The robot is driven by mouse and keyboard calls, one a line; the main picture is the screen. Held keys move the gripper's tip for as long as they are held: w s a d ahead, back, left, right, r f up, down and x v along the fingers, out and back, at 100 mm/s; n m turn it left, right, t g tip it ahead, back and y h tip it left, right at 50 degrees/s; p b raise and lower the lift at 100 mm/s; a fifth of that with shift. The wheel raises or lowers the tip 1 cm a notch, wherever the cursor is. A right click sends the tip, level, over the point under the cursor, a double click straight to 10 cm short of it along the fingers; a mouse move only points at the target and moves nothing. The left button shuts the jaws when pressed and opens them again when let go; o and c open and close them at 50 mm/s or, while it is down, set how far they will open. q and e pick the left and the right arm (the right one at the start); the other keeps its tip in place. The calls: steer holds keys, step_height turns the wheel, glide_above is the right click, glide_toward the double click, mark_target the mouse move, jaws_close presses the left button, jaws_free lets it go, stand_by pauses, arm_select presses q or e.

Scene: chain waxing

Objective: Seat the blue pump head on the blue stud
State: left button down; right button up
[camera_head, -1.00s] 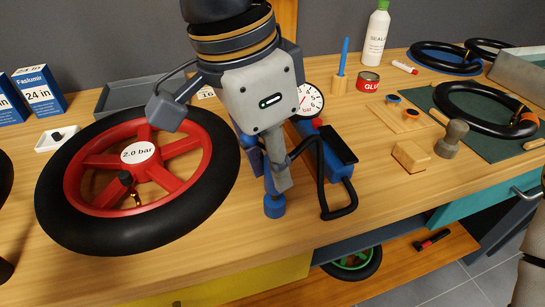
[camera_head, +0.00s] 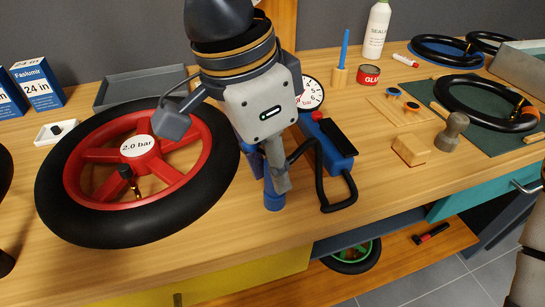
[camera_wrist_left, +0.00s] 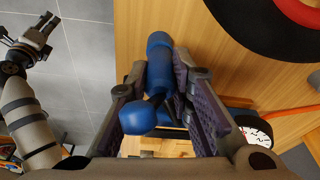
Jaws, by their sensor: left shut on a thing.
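My left gripper (camera_head: 274,180) hangs over the table between the red-rimmed wheel (camera_head: 140,170) and the blue pump body (camera_head: 330,145). It is shut on the blue pump head (camera_head: 273,200), whose end shows below the fingers. In the left wrist view the pump head (camera_wrist_left: 158,65) lies between both finger pads, with a rounded blue end (camera_wrist_left: 138,118) nearer the camera. A thin blue upright rod (camera_head: 345,50) stands in a wooden block; I cannot tell whether it is the blue stud. My right gripper (camera_wrist_left: 40,35) appears small in the left wrist view, its opening unclear.
The table's front edge is near.

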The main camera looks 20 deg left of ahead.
arm_select(q)
steer(key=shift+f, duration=0.1)
steer(key=c, duration=1.3)
jaws_free()
steer(key=shift+c, duration=0.2)
steer(key=v, duration=1.2)
steer(key=shift+s, duration=0.1)
